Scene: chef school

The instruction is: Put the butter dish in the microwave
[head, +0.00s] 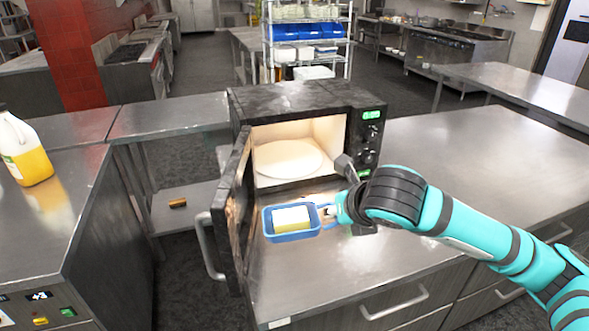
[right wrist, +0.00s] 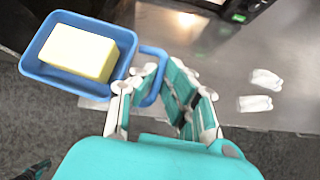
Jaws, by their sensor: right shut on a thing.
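The butter dish (head: 290,236) is a blue tray with a loop handle, and a pale yellow block of butter (head: 291,219) sits in it. My right gripper (head: 328,212) is shut on the dish's handle and holds the dish in front of the microwave (head: 310,92). In the right wrist view the blue dish (right wrist: 40,67) is at the upper left, with its handle between the fingers of my right gripper (right wrist: 165,88). The microwave door (head: 236,205) stands open to the left. Its lit inside shows an empty round plate (head: 288,159). My left gripper is not in view.
The microwave stands on a steel counter (head: 440,150), clear to its right. The open door with its handle (head: 208,245) borders the dish on the left. A jug of yellow liquid (head: 24,150) stands on the left counter. A wire shelf (head: 305,40) is behind.

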